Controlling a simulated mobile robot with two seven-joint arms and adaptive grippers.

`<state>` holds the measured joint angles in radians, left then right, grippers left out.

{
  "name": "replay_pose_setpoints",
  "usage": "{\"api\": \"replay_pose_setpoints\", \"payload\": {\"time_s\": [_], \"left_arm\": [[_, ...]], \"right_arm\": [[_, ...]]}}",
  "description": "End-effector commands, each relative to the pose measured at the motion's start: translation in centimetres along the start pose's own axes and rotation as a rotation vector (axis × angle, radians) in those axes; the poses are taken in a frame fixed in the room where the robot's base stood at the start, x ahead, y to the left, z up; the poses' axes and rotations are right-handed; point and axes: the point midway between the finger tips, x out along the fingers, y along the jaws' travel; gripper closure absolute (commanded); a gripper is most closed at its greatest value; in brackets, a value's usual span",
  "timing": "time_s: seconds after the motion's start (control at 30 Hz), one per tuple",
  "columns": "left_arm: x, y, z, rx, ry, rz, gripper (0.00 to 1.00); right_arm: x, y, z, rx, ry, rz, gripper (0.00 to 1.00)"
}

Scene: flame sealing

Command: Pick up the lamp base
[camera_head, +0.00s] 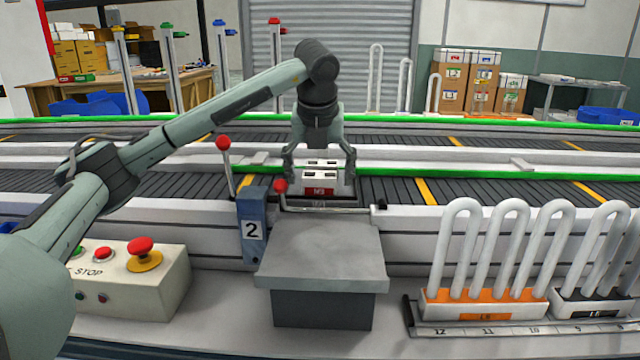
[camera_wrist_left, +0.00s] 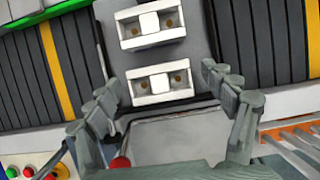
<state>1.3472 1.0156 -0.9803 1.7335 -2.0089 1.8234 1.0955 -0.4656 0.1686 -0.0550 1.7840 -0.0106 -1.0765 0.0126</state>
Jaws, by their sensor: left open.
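The lamp base (camera_head: 342,184) is a white block with dark sockets on top and a red M3 label on its front. It sits on the near conveyor in the middle of the head view. The left wrist view shows two white socket blocks (camera_wrist_left: 162,85), one behind the other; I cannot tell whether they are one piece. My left gripper (camera_head: 320,172) comes down from above with its fingers open, one at each side of the base. In the left wrist view the fingers (camera_wrist_left: 160,85) stand apart, left and right of the nearer block. Contact is not clear. My right gripper is not in view.
A grey pedestal (camera_head: 322,250) stands in front of the base, beside a blue post (camera_head: 253,228) marked 2 and red-knobbed rods. A control box (camera_head: 150,285) is at left. An orange base (camera_head: 485,303) with white U-shaped tubes stands at right.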

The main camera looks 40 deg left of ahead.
Motion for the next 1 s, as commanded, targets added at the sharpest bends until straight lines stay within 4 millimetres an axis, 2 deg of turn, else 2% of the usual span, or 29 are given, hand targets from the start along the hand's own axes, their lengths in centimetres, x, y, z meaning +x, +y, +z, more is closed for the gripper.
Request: {"api": "replay_pose_setpoints", "payload": {"time_s": [0.27, 0.37, 0.7, 1.0], "left_arm": [[0.62, 0.00, -0.03, 0.001, 0.000, 0.000, 0.17], [0.60, -0.01, -0.03, 0.000, 0.000, 0.000, 0.27], [0.58, -0.02, -0.02, 0.000, 0.000, 0.000, 0.69], [0.40, -0.04, 0.07, 0.000, -0.001, -0.001, 0.71]], "right_arm": [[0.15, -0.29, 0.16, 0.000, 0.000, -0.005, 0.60], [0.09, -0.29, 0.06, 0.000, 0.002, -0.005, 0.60], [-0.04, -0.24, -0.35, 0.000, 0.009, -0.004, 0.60], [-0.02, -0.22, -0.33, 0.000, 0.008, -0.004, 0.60]]}}
